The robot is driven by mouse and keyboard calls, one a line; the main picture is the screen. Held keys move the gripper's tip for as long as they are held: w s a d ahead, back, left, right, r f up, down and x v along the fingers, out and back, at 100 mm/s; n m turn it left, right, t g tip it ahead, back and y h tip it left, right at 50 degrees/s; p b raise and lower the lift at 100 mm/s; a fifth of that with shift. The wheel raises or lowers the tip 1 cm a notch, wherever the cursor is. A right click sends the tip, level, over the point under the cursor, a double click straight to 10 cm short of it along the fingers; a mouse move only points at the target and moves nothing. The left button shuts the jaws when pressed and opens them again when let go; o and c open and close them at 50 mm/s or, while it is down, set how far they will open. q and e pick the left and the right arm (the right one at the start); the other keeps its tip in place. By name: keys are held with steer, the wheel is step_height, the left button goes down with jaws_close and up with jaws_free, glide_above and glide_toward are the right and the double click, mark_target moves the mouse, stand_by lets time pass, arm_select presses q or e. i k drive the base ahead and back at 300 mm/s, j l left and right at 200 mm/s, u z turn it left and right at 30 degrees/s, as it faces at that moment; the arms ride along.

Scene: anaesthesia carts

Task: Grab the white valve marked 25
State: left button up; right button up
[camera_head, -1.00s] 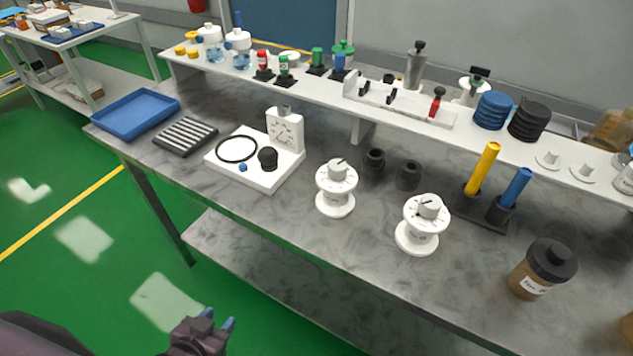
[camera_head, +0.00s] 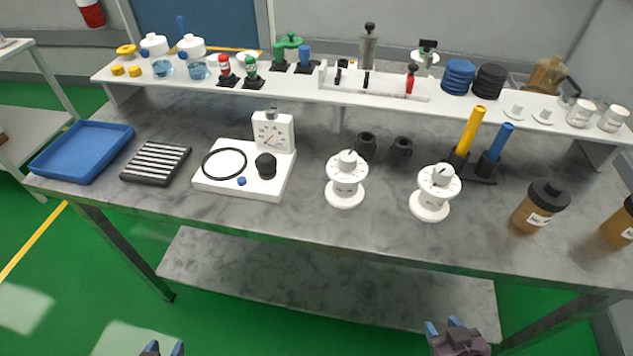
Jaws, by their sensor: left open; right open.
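Two white valves with round dial tops and flanged bases stand upright on the grey bench. One white valve (camera_head: 346,180) is near the bench's middle. The other white valve (camera_head: 435,193) stands to its right. Their markings are too small to read, so I cannot tell which bears 25. My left gripper (camera_head: 164,349) is at the bottom edge, mostly cut off, open and far to the lower left of both valves. My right gripper (camera_head: 442,325) is open and empty in front of the bench, below the right valve in the picture.
Black caps (camera_head: 400,151) stand behind the valves. A yellow tube (camera_head: 470,131) and a blue tube (camera_head: 495,146) rise to the right, near a brown jar (camera_head: 536,206). A white gauge plate (camera_head: 239,183) lies left. A loaded white shelf (camera_head: 290,91) runs behind.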

mark_target(346, 191)
steer(key=j+u, duration=0.15)
steer(key=j, duration=1.35)
steer(key=k+j+z, duration=0.25)
steer(key=j, duration=0.15)
